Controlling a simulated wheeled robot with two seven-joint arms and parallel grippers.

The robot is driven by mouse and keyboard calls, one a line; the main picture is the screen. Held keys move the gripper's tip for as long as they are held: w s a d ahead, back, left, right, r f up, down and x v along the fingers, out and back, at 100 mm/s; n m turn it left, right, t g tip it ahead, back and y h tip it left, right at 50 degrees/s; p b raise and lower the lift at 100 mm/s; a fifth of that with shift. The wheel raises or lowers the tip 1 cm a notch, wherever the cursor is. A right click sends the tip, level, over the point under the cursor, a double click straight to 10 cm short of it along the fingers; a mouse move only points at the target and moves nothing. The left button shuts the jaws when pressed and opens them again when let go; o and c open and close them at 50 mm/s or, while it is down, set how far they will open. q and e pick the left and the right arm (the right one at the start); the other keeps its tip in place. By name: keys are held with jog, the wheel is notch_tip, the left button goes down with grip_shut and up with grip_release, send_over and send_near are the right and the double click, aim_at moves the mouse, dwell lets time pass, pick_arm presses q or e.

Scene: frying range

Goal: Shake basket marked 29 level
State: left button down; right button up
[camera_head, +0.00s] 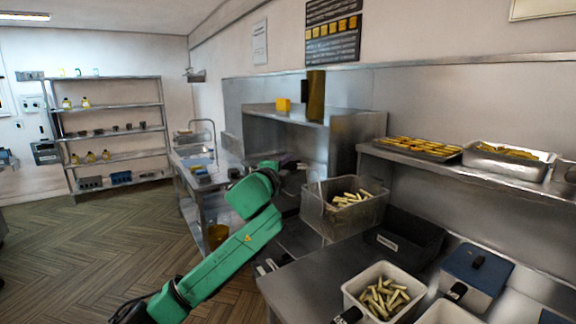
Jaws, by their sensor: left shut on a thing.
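A wire fry basket (318,219) with pale fries in it is right of centre, above the dark fryer area beside the steel counter. It looks about level. My green left arm reaches in from the lower left. My left gripper (300,178) is at the basket's left end, shut on what appears to be its handle. The fingers are small and partly hidden behind the arm, so the exact grip is unclear. No number on the basket is readable. My right gripper is not in view.
A dark empty-looking bin (404,238) stands just right of the basket. A white tub of fries (352,291) and a blue-lidded box (476,270) are on the counter in front. A shelf above holds trays of food (418,149). Open floor lies left.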

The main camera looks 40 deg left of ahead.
pick_arm(q)
jog(key=w, duration=0.1)
jog(key=w+r, duration=0.1)
jog(key=shift+w+d, duration=0.3)
jog(key=shift+d, duration=0.1)
jog(key=shift+s+a+f, duration=0.15)
jog(key=shift+s+f, duration=0.1)
jog(key=shift+s, duration=0.25)
jog(key=shift+s+a+f, duration=0.15)
jog(key=shift+s+f, duration=0.05)
jog(key=shift+s, duration=0.3)
jog(key=shift+s+a+r, duration=0.1)
jog(key=shift+s, duration=0.2)
jog(key=shift+w+d+r, duration=0.15)
jog(key=shift+w+d, duration=0.05)
jog(key=shift+w, duration=0.4)
jog(key=shift+w+d+r, duration=0.15)
jog(key=shift+w, duration=0.4)
jog(key=s, duration=0.2)
jog(key=shift+s+a+f, duration=0.35)
jog(key=shift+s+f, duration=0.05)
jog(key=shift+r, duration=0.15)
jog(key=shift+s+a, duration=0.1)
